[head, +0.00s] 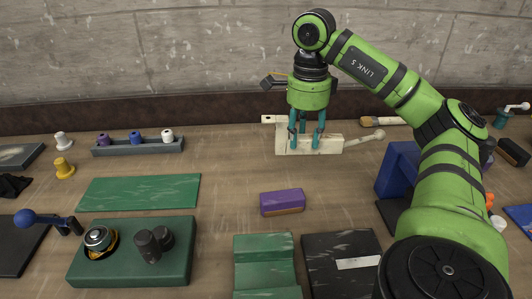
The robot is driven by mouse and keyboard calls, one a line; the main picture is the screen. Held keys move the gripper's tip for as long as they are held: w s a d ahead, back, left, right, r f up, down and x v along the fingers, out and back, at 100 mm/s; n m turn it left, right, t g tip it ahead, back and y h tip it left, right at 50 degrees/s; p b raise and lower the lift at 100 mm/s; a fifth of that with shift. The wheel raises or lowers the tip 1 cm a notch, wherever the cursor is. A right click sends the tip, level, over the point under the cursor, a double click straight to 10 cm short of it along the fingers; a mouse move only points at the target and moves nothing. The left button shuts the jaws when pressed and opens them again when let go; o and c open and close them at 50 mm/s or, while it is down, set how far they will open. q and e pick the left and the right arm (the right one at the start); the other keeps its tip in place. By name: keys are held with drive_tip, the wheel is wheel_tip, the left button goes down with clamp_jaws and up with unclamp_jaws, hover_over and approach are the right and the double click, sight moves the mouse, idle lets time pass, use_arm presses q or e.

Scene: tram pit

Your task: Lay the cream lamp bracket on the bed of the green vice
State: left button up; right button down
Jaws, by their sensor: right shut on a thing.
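The cream lamp bracket (283,143) is at the back of the bench, near the wall. It is a pale block with an upright left end and a rod with a rounded end reaching right. My right gripper (306,141) points straight down, its teal fingers shut on the bracket. I cannot tell whether the bracket touches the bench. A stepped green block with a sunken middle (264,266), at the front centre, looks like the green vice; its near end is cut off by the picture edge. Its bed looks empty. My left gripper is not in view.
A purple block (282,202) lies between the bracket and the green block. A black plate (341,262) lies right of the green block. A green control box (180,272) with knobs stands left, behind it a green mat (140,192). A blue item (400,168) stands beside my right arm.

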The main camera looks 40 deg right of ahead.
drive_tip(key=shift+f, duration=0.1)
drive_tip(key=shift+w+d+f, duration=0.15)
drive_tip(key=shift+d, duration=0.05)
drive_tip(key=shift+w, duration=0.15)
drive_tip(key=w+a+f, duration=0.1)
drive_tip(key=w+f, duration=0.1)
drive_tip(key=w, duration=0.1)
drive_tip(key=w+a+f+p, duration=0.1)
drive_tip(key=w+f, duration=0.1)
drive_tip(key=w, duration=0.2)
drive_tip(key=w+a+f+p, duration=0.1)
drive_tip(key=w+f, duration=0.1)
drive_tip(key=w, duration=0.2)
drive_tip(key=shift+f, duration=0.35)
wheel_tip(320, 180, down, 4)
drive_tip(key=shift+r+p, duration=0.25)
drive_tip(key=shift+p, duration=0.65)
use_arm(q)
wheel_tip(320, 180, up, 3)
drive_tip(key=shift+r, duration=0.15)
use_arm(e)
drive_tip(key=shift+f, duration=0.15)
drive_tip(key=shift+f, duration=0.1)
drive_tip(key=c, duration=0.8)
unclamp_jaws()
